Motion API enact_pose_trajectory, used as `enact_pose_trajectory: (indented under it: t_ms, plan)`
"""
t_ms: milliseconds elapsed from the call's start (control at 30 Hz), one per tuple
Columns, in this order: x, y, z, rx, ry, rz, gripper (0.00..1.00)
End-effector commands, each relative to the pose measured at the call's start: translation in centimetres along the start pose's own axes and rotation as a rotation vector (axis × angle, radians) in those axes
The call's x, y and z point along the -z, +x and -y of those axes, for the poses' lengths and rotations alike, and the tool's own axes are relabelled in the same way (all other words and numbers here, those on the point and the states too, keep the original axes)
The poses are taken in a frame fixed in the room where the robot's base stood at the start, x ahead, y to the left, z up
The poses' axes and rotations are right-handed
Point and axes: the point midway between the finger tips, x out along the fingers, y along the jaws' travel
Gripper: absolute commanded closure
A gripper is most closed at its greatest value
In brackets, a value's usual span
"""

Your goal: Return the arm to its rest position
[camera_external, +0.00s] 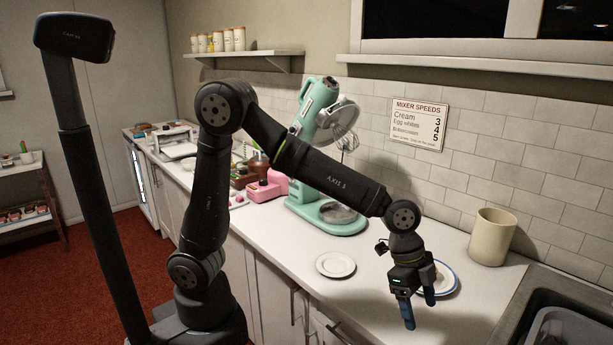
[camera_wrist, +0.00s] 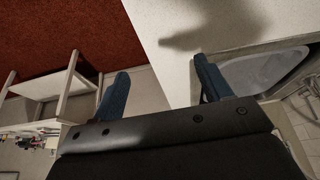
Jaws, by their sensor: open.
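My gripper (camera_external: 418,308) hangs at the end of my outstretched arm, above the front part of the white counter, near the sink. Its two blue fingers stand apart with nothing between them. In the wrist view my gripper (camera_wrist: 160,90) also shows both fingers spread and empty, with the counter edge and red floor beyond. A white plate with a blue rim (camera_external: 446,282) lies on the counter behind my gripper, partly hidden by it.
A plain white plate (camera_external: 335,264) lies left of my gripper. A mint-green stand mixer (camera_external: 318,112) stands behind my forearm. A beige canister (camera_external: 492,237) stands by the wall, and a sink (camera_external: 565,335) is at the right. A pink box (camera_external: 264,189) is farther left.

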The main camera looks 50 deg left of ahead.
Motion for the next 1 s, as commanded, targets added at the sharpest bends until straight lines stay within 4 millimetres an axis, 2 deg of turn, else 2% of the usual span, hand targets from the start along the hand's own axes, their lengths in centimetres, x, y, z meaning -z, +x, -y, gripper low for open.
enact_pose_trajectory:
  t_ms: [200, 433, 500, 700, 1000]
  plan:
    - [-1.5, 2.0, 3.9, 0.0, -0.006, 0.002, 0.29]
    - [-2.8, 3.8, 7.4, 0.0, -0.005, 0.001, 0.29]
    - [-3.2, 4.8, 7.2, -0.002, -0.003, 0.002, 0.29]
    - [-3.8, 6.2, 7.2, -0.001, -0.002, 0.002, 0.29]
    - [-3.8, 6.4, 7.2, 0.0, -0.002, 0.0, 0.29]
